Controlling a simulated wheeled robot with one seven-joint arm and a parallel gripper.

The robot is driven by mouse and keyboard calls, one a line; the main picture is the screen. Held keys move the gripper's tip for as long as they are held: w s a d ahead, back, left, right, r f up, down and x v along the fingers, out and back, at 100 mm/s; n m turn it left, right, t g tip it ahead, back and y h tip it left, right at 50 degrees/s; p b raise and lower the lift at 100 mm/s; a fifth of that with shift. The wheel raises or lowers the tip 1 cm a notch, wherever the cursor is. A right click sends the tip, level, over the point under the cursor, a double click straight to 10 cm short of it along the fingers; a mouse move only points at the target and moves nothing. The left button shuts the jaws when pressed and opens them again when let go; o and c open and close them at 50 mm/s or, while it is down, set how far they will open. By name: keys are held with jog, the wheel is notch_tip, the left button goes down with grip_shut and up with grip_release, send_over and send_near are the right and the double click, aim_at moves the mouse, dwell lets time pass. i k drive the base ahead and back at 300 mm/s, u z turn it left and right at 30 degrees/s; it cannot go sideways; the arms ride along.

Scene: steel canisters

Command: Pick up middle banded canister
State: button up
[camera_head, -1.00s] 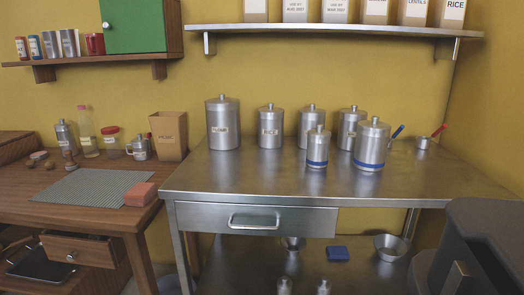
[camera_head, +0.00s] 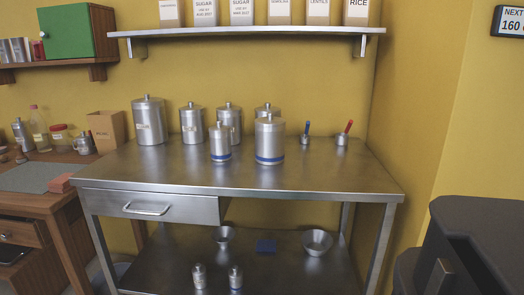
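Two steel canisters with a blue band near the base stand upright at the front of the group on the steel table. The smaller banded canister (camera_head: 220,143) is on the left, and the larger banded canister (camera_head: 269,140) is just right of it. Two small canisters stand on the lower shelf; the right one (camera_head: 235,277) seems to have some blue at its base, but it is too small to be sure. My gripper is not in view.
Plain canisters (camera_head: 149,120) stand behind along the steel table (camera_head: 330,175). Two small cups (camera_head: 341,140) with coloured handles are to the right. The table's right front is clear.

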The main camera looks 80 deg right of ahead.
aim_at(221, 144)
jog(key=k, duration=0.3)
jog(key=z, duration=0.65)
